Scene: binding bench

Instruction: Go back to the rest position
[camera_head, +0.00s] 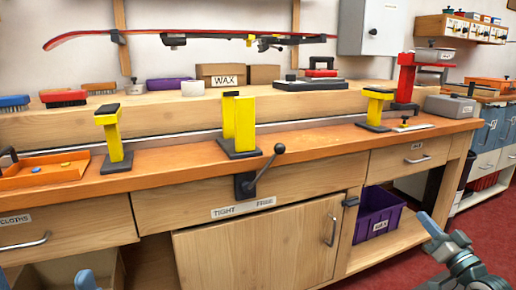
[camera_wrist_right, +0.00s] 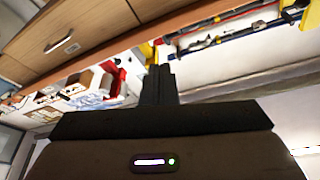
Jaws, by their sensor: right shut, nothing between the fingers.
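My right gripper (camera_wrist_right: 158,85) shows in the right wrist view with its dark fingers together and nothing between them. It points at open space, clear of the bench. My right arm (camera_head: 455,262) comes in at the lower right of the head view, in front of the bench and over the red floor. At the lower left of the head view, a small blue-grey piece of my left arm (camera_head: 85,281) shows. The left gripper itself is not visible.
The wooden bench (camera_head: 190,172) spans the view, with yellow posts (camera_head: 240,125) and an orange tray (camera_head: 42,171) on it. A black lever (camera_head: 262,170) sticks out at the front. A purple bin (camera_head: 377,213) stands on the lower shelf.

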